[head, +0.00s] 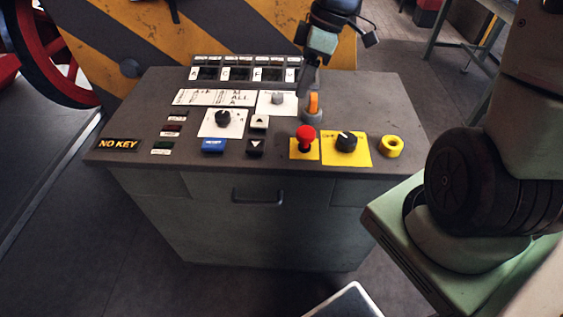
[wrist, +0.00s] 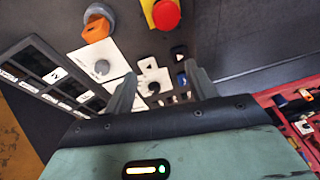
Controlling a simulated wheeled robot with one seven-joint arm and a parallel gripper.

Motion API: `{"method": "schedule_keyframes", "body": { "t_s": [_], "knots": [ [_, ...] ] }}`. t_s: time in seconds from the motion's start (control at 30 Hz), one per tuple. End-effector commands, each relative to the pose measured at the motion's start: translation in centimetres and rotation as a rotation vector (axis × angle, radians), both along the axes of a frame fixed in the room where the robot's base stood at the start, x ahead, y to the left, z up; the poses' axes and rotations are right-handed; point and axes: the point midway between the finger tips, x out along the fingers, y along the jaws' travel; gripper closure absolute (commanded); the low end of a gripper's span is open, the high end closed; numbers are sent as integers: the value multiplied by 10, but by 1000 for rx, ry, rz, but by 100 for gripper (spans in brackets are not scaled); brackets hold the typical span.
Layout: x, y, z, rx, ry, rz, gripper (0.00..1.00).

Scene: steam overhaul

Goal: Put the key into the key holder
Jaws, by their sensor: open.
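An orange upright piece (head: 313,103), perhaps the key, stands in a round grey base on the console's right half. It shows at the upper left of the wrist view (wrist: 96,30). A yellow ring with a dark hole (head: 391,146), perhaps the key holder, sits at the console's right front. A "NO KEY" label (head: 118,144) is at the left front. My gripper (wrist: 162,84) is open and empty, its two fingers apart. In the head view it hangs over the console's back right, just behind the orange piece; its fingertips are hard to make out there.
The console top (head: 135,105) carries a red button (head: 305,136), a black knob on a yellow plate (head: 346,142), a blue button (head: 213,145) and a raised display row (head: 245,70) at the back. A striped yellow-black machine (head: 110,40) stands behind.

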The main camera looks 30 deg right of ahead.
Motion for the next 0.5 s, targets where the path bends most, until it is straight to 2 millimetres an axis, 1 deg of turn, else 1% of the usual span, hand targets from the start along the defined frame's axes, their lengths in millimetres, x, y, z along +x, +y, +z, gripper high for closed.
{"method": "schedule_keyframes", "body": {
  "t_s": [0.03,0.1,0.17,0.2,0.27,0.3,0.4,0.5],
  "knots": [
    [-12,29,1,-18,26,8,44],
    [-30,59,2,-44,62,-15,44],
    [-47,82,2,-68,87,-35,44],
    [-59,96,2,-83,102,-49,44],
    [-79,116,3,-109,118,-71,44],
    [-92,127,3,-125,126,-86,44],
    [-125,150,3,-163,137,-127,44],
    [-154,164,3,-192,138,-165,44]
  ]
}}
